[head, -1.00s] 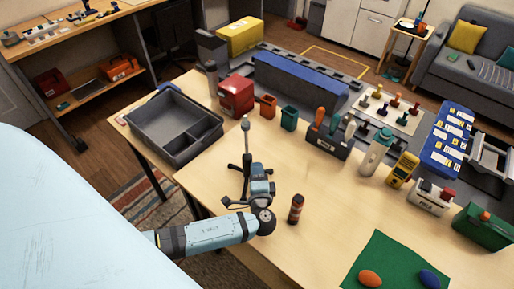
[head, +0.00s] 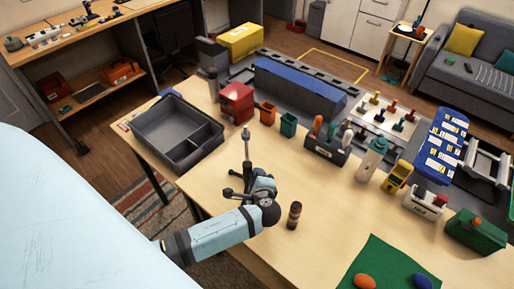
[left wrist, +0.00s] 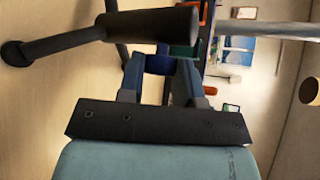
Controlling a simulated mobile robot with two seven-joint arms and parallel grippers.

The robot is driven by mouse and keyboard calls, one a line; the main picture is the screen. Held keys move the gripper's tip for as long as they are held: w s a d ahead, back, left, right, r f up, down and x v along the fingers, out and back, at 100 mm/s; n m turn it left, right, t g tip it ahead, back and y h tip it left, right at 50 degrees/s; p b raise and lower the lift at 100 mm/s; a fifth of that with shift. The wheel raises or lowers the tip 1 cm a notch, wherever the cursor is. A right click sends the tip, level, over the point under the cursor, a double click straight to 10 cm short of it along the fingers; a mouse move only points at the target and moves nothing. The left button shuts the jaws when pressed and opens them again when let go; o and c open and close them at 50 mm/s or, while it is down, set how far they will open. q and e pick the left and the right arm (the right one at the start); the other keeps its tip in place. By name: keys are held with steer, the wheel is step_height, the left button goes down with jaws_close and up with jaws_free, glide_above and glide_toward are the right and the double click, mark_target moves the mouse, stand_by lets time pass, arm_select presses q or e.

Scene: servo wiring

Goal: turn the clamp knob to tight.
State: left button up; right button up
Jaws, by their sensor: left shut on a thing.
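A stand (head: 247,150) with an upright post and dark legs stands on the table near its left edge in the head view. In the left wrist view its pale post (left wrist: 265,29) runs across the upper right, and a thick dark rod-like part (left wrist: 150,24) lies close in front of the fingers. My left gripper (head: 262,186) is at the lower part of the stand. Its fingers (left wrist: 160,72) are shut on a dark blue piece (left wrist: 158,61), seemingly the clamp knob, partly hidden by the dark part. The knob's setting cannot be read. My right gripper is not in view.
A dark red-brown bottle (head: 294,215) stands just right of my left gripper. A grey divided tray (head: 178,132) lies behind on the left. A red box (head: 237,102) and small bins are farther back. A green mat (head: 385,262) lies at front right.

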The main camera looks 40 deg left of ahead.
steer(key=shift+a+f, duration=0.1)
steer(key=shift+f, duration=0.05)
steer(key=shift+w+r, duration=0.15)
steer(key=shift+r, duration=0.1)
arm_select(q)
steer(key=m+g, duration=0.1)
steer(key=g, duration=0.2)
steer(key=m+g, duration=0.2)
steer(key=g, duration=0.1)
steer(key=w+m+g, duration=0.1)
steer(key=m+g, duration=0.1)
steer(key=shift+r+g+h, duration=0.2)
steer(key=shift+g+h, duration=0.2)
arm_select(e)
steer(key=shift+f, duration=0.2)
arm_select(q)
steer(key=o, duration=0.9)
steer(key=shift+o, duration=0.2)
